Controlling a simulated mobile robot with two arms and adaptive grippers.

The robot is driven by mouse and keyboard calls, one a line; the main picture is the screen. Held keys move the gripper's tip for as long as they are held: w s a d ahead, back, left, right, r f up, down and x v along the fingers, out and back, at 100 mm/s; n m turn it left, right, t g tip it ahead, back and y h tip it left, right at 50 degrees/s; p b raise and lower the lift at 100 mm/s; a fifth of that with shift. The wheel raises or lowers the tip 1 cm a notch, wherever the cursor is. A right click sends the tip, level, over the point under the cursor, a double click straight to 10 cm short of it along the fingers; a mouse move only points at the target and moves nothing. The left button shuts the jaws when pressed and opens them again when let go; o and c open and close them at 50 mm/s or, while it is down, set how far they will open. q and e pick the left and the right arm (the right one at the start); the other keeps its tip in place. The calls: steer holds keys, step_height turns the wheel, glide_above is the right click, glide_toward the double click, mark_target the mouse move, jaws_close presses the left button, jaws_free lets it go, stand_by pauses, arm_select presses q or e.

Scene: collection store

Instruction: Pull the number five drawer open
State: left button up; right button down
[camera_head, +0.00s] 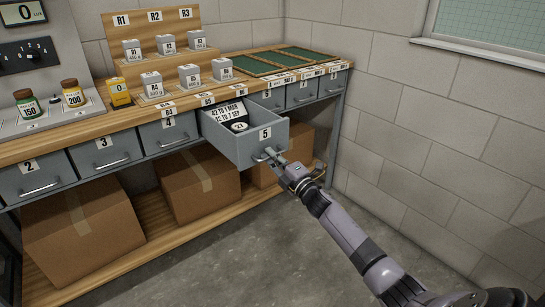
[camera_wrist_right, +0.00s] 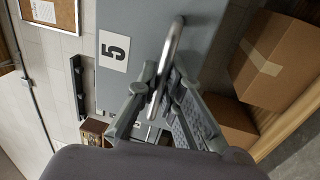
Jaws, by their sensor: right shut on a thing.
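The number five drawer (camera_head: 247,143) is grey, with a "5" label on its front. It stands pulled out from the bench, and its open top shows a dark printed card and a round tag marked "+23" inside. My right gripper (camera_head: 276,160) is shut on the metal bar handle (camera_head: 266,154) of this drawer. In the right wrist view the handle (camera_wrist_right: 170,62) runs between the fingers of the right gripper (camera_wrist_right: 160,88), beside the "5" label (camera_wrist_right: 114,51). My left gripper is not in view.
Drawers two (camera_head: 36,177), three (camera_head: 104,149) and four (camera_head: 169,132) are shut. Cardboard boxes (camera_head: 83,238) stand on the shelf below. Jars, small blocks and green mats (camera_head: 300,54) are on the bench top. The floor (camera_head: 255,250) in front is clear; a block wall (camera_head: 440,120) is at the right.

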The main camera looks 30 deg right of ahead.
steer(key=shift+w, duration=0.1)
steer(key=c, duration=1.7)
jaws_free()
steer(key=s, duration=0.4)
steer(key=s+f, duration=0.1)
steer(key=s, duration=0.3)
steer(key=s+d+f, duration=0.1)
steer(key=s, duration=0.2)
steer(key=shift+s+f, duration=0.15)
steer(key=shift+s, duration=0.25)
